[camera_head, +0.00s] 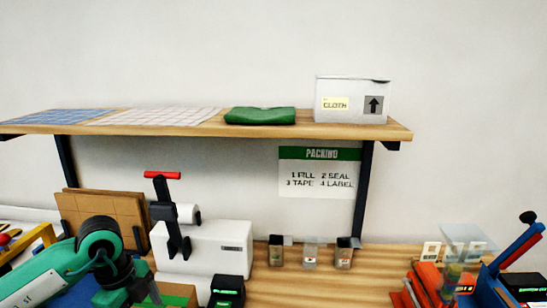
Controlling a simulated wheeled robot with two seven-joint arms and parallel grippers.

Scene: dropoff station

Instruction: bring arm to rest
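My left arm, green with dark joints, comes in at the lower left of the head view, in front of the cardboard sheets and the white machine. My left gripper (146,292) is partly visible at its end, dark and pointing down near the bottom edge. Its fingertips are not clear, so I cannot tell whether it is open or shut, or whether it touches anything. My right gripper is not in view.
A white machine (222,252) with a red-handled tape dispenser (163,214) stands by brown cardboard sheets (92,219). Three small containers (311,257) stand mid-bench. Orange and blue items (490,287) crowd the right. A wooden shelf (300,130) holds a white box (352,100).

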